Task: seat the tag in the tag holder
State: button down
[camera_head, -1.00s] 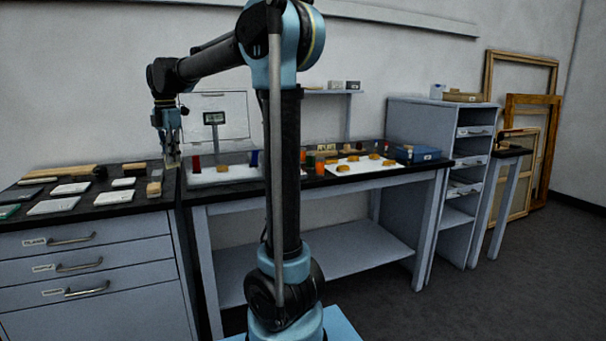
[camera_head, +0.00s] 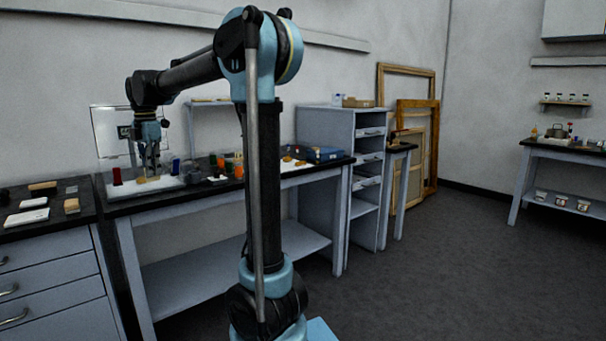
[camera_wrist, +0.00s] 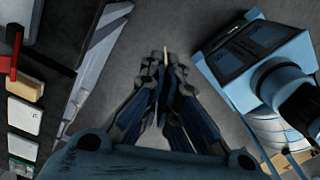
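My gripper (camera_head: 153,173) hangs fingers down in front of the left end of the long workbench in the head view. In the wrist view its fingers (camera_wrist: 165,68) come together at the tips around a thin, pale yellow strip (camera_wrist: 165,54), seen edge-on, which looks like the tag. The strip's face is hidden. I cannot make out the tag holder in either view.
The long workbench (camera_head: 185,202) carries a white tray, coloured jars and a blue box (camera_head: 324,154). A drawer cabinet (camera_head: 50,274) stands left, a shelf unit (camera_head: 318,123) and frames (camera_head: 409,73) beyond. Another bench (camera_head: 566,150) stands far right. The floor (camera_head: 430,270) between is clear.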

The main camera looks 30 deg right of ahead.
aim_at(187, 164)
jog(key=z, duration=0.35)
jog(key=k, duration=0.8)
jog(key=z, duration=0.65)
jog(key=i, duration=2.3)
jog(key=u, duration=0.3)
